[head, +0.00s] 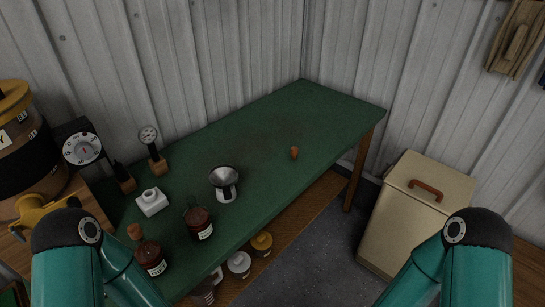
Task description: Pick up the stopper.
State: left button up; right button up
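A small orange-brown stopper (294,153) sits by itself on the green bench top (330,115), near the front edge and toward its right end. It looks upright and nothing touches it. Parts of my two teal arms show at the lower left and lower right corners. Neither gripper is in view, so I cannot see what they hold.
A lidded cream bin (415,215) stands right. The bench around the stopper is clear.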

aim_at(294, 149)
jog(key=k, duration=0.7)
jog(key=z, duration=0.2)
jog(key=i, duration=0.75)
jog(key=u, duration=0.2)
jog(key=k, duration=0.5)
jog(key=z, duration=1.25)
jog(key=i, duration=1.3)
jog(key=z, duration=0.15)
